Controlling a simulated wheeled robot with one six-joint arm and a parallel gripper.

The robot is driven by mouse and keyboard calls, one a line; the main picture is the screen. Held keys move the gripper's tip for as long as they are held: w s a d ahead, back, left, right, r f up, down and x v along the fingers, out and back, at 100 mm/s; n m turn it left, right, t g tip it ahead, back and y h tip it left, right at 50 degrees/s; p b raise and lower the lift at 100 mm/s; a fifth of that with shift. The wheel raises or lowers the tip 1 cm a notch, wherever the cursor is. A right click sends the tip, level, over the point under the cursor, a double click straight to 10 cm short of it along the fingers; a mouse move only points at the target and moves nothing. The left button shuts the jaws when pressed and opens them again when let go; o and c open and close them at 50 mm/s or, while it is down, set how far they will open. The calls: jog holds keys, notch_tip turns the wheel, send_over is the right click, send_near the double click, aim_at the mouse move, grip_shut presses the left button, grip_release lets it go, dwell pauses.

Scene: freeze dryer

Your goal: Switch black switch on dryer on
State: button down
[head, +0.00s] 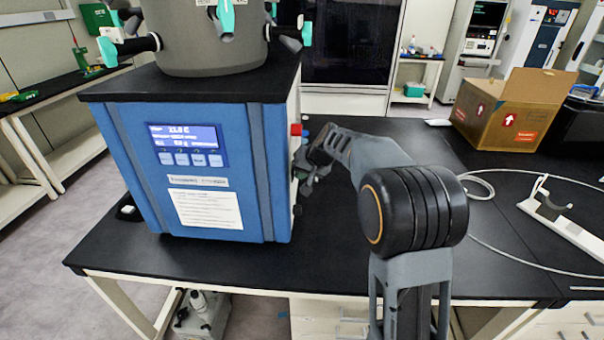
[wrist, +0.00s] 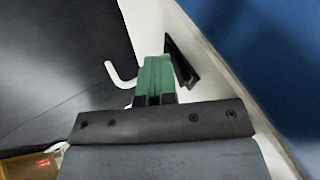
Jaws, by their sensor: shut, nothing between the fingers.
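The blue dryer (head: 258,135) stands on the black bench, its lit display facing me. In the head view my arm reaches to its right side, and the switch there is hard to make out. In the wrist view a black part that looks like the black switch (wrist: 181,63) sits on the dryer's pale side panel. My gripper (wrist: 155,65) is shut, its green fingers together and empty. The fingertips are just left of the black switch, very near it; I cannot tell whether they touch. Whether the switch is on or off is unclear.
A red part (head: 296,130) sits on the dryer's side above my gripper. A white hook-like piece (wrist: 120,77) is left of the fingers. A cardboard box (head: 515,110), a white stand (head: 562,220) and a pale tube lie to the right on the bench (head: 400,135).

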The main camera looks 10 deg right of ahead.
jog(key=shift+r, duration=0.45)
jog(key=s+d+r+b, duration=0.2)
jog(key=s+d+r, duration=0.4)
jog(key=d, duration=0.3)
jog(key=shift+s+r, duration=0.15)
jog(key=shift+r, duration=0.1)
dwell(0.5)
